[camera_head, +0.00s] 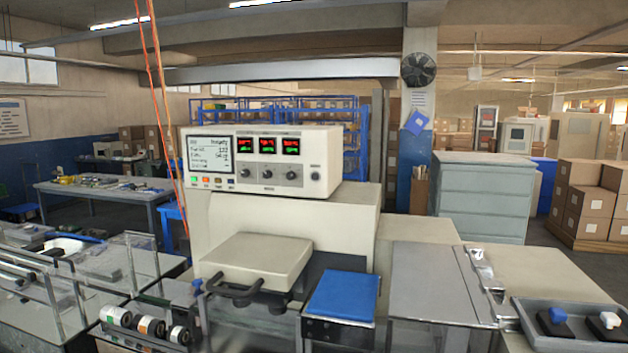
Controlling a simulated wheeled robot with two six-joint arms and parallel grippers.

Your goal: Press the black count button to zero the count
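The cream control box (262,158) stands on top of the wrapping machine (335,218) in the middle of the view. Its face has a lit text screen (212,155), three small dark displays with red and green digits (268,146), and a row of black knobs (267,174). A single black round control (315,176) sits apart at the right end of the face. It may be the count button, but its label is too small to read. Small coloured buttons (206,182) line up below the screen. Neither of my grippers is in view.
A cream cover with a black handle (258,258) and a blue pad (343,295) lie in front of the box. Rolls (148,326) and rails are at the left. A grey tray (575,325) is at the lower right. Orange cords (163,120) hang left of the box.

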